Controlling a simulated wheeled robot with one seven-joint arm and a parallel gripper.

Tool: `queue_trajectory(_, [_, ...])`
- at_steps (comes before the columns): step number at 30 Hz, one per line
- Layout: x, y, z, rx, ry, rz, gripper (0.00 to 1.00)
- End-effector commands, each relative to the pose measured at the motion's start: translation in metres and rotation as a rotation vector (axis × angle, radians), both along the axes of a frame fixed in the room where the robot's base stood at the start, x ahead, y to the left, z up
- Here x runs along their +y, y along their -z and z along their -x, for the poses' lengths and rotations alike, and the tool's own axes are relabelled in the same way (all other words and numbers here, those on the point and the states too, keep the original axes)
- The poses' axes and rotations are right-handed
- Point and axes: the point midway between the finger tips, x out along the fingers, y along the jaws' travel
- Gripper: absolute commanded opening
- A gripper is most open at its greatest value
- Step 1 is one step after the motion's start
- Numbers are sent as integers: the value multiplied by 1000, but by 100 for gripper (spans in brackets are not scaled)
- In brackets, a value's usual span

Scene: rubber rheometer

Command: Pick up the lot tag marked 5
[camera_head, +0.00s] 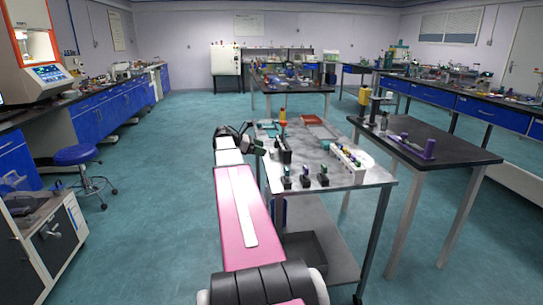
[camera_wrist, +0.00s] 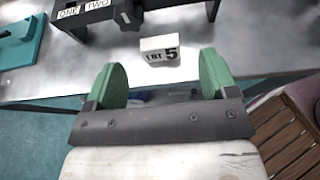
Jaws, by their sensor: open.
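The lot tag marked 5 (camera_wrist: 160,50) is a small white block with black print, "LOT 5", on its front face. It sits on the pale grey table top near the edge. My gripper (camera_wrist: 162,72) is open and empty, its two green fingers apart. In the wrist view the tag lies just beyond the fingertips, between their lines and touching neither. In the head view my gripper (camera_head: 259,147) is at the left side of the metal table (camera_head: 330,171); I cannot make out the tag there.
A black stand with white labels (camera_wrist: 92,14) is just behind the tag. A teal block (camera_wrist: 18,48) lies at the left and a brown slatted thing (camera_wrist: 296,128) at lower right. The table also carries a white rack (camera_head: 350,164) and several small dark stands. A dark table (camera_head: 455,153) stands to the right.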

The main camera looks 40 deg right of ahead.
Motion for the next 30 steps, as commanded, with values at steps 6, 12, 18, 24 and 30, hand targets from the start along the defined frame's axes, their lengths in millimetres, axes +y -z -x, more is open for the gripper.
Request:
queue_trajectory(6, [-26, 13, 13, 1, 2, 0, 79])
queue_trajectory(12, [-34, 17, 17, 0, 1, 0, 79])
queue_trajectory(18, [-33, 16, 17, 0, 1, 0, 53])
queue_trajectory(24, [-33, 16, 17, 0, 1, 0, 26])
queue_trajectory(30, [-33, 16, 17, 0, 1, 0, 26])
